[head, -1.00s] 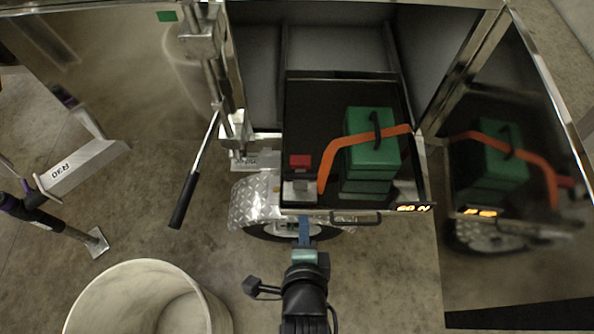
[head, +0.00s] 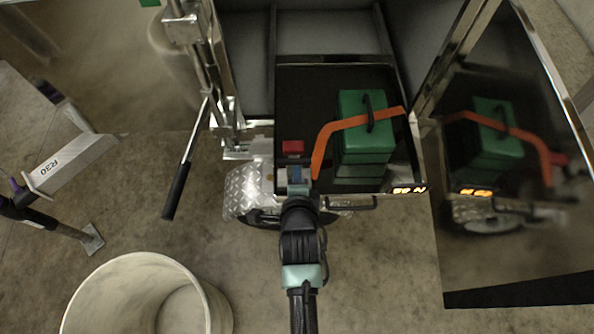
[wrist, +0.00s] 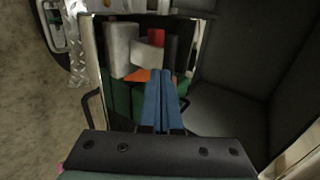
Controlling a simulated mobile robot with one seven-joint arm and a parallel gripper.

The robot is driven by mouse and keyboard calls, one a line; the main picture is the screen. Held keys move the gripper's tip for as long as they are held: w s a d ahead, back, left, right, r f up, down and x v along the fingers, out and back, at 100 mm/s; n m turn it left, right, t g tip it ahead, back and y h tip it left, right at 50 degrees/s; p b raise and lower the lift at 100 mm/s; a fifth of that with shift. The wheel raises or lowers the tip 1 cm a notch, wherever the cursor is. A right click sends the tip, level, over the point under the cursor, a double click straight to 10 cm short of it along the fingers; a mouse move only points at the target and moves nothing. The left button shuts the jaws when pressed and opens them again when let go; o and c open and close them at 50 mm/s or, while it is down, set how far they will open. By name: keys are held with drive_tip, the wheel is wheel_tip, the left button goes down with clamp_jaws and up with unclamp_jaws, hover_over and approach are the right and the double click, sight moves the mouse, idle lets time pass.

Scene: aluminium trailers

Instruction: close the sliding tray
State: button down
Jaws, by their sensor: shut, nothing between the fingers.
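The sliding tray (head: 297,100) is black and pulled out of the trailer compartment, seen in the head view. It carries a green box (head: 362,140), a curved orange piece (head: 323,148) and a small red-topped item (head: 293,147). A handle (head: 352,204) sticks out from its front edge. My gripper (head: 296,174) is at the tray's front left corner, left of the handle, its fingertips over the tray area. In the wrist view, my blue fingers (wrist: 160,98) are together and empty, in front of the tray's contents. I cannot tell whether they touch anything.
A shiny open door (head: 520,200) stands right of the tray and mirrors it. A wheel guard (head: 246,190) lies left below the tray. A lever with a black grip (head: 176,191) hangs further left. A white bin (head: 140,300) stands at lower left.

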drive_tip(key=shift+w, duration=0.4)
drive_tip(key=shift+w, duration=0.1)
